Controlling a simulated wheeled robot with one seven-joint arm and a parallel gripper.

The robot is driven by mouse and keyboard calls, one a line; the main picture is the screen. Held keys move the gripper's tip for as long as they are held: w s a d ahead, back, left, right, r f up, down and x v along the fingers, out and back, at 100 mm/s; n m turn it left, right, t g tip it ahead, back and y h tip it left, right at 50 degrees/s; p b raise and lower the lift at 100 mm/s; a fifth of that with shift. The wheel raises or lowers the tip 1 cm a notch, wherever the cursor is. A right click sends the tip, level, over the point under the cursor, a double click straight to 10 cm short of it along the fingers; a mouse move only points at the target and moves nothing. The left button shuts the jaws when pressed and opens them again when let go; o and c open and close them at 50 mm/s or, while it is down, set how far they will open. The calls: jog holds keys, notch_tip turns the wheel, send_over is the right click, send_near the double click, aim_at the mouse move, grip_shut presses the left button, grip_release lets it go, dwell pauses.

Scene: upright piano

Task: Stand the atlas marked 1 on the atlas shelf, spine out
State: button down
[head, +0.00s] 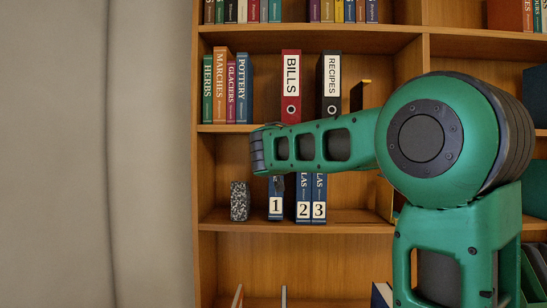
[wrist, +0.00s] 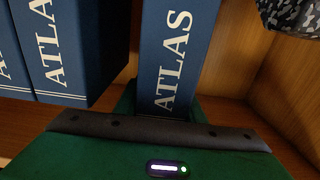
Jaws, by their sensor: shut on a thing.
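The atlas marked 1 (head: 275,212) is a blue book, upright on or just above the atlas shelf (head: 345,227), its spine with the number facing out. It also fills the middle of the wrist view (wrist: 172,60), with ATLAS lettering showing. My gripper (wrist: 160,108) is shut on it. In the head view my arm hides the book's top and most of the gripper. Atlas 2 (head: 303,212) and atlas 3 (head: 319,212) stand upright together to its right, with a gap between. I cannot tell whether atlas 1's bottom touches the shelf.
A speckled grey block (head: 239,202) stands left of atlas 1, with a small gap. It also shows at the wrist view's upper right (wrist: 293,14). Bare shelf lies right of atlas 3, partly behind my arm.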

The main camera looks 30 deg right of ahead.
jog(key=shift+f, duration=0.5)
jog(key=c, duration=1.1)
grip_release()
jog(key=shift+f, duration=0.2)
jog(key=v, duration=1)
jog(key=shift+s+a, duration=0.25)
jog(key=shift+a, duration=0.05)
